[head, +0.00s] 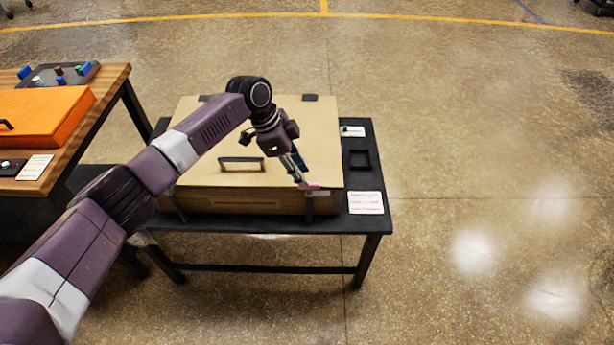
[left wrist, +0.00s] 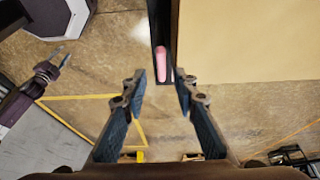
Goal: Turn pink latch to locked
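The pink latch (head: 311,187) is at the front right edge of the large beige box (head: 205,179). In the left wrist view the pink latch (left wrist: 161,62) lies lengthwise on a dark strip beside the box's beige face (left wrist: 250,40). My left gripper (head: 299,179) is right at the latch in the head view, pointing down. In the left wrist view the left gripper (left wrist: 160,88) is open, with the latch showing in the gap between its fingertips; contact cannot be told. My right gripper (left wrist: 62,58) shows at the left of that view, its fingers apart and empty.
The box stands on a black table (head: 372,208) with a white label card (head: 366,203) and a dark square tray (head: 359,160) at right. A handle (head: 241,160) is on the lid. A wooden bench with an orange case (head: 45,120) is at left. Floor at right is clear.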

